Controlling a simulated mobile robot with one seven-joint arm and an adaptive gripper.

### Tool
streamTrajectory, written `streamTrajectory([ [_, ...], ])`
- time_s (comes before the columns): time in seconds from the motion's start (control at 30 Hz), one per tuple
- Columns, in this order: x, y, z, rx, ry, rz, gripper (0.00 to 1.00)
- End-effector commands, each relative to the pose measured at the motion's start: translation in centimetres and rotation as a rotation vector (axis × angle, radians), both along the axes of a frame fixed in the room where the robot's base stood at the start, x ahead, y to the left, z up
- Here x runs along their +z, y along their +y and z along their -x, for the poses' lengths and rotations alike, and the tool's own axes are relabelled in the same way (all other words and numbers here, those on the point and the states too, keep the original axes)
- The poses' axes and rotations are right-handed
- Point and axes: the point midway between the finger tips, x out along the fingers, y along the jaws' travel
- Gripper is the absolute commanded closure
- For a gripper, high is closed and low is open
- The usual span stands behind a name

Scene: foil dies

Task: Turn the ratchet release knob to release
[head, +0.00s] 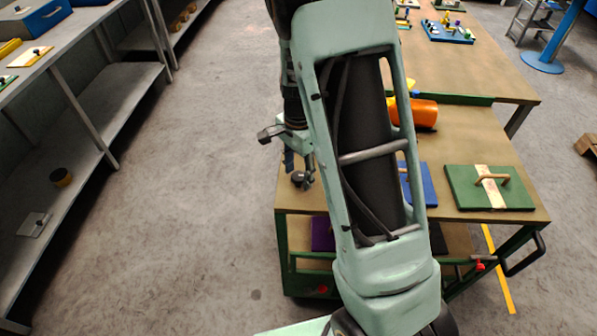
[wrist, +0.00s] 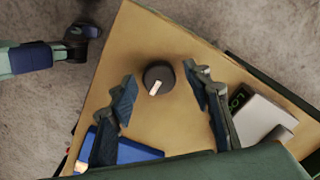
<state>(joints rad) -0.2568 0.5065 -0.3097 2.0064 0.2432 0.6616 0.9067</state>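A dark round knob (wrist: 158,77) with a pale pointer mark sits on the tan cart top, close to its corner, in the wrist view. The pale mark lies toward the lower part of the knob in that view. In the head view a small dark round thing, apparently the same knob (head: 298,178), shows at the cart's near left corner. My gripper (wrist: 160,76) is open, with one finger on each side of the knob and a visible gap to both. In the head view my gripper (head: 299,172) is above that corner. I cannot tell its exact height.
On the cart top (head: 455,135) are an orange cylinder (head: 424,113) and a green board (head: 463,190) with a handle. Grey floor (head: 190,190) is clear to the left.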

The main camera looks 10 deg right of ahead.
Motion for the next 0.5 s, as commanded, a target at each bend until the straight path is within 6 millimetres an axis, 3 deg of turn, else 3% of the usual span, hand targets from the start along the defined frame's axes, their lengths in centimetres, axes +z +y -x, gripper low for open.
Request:
streamTrajectory([
  [0.27, 0.7, 0.0, 0.0, 0.001, -0.001, 0.0, 0.55],
  [0.5, 5.2, 0.0, -0.1, 0.001, -0.006, -0.001, 0.55],
])
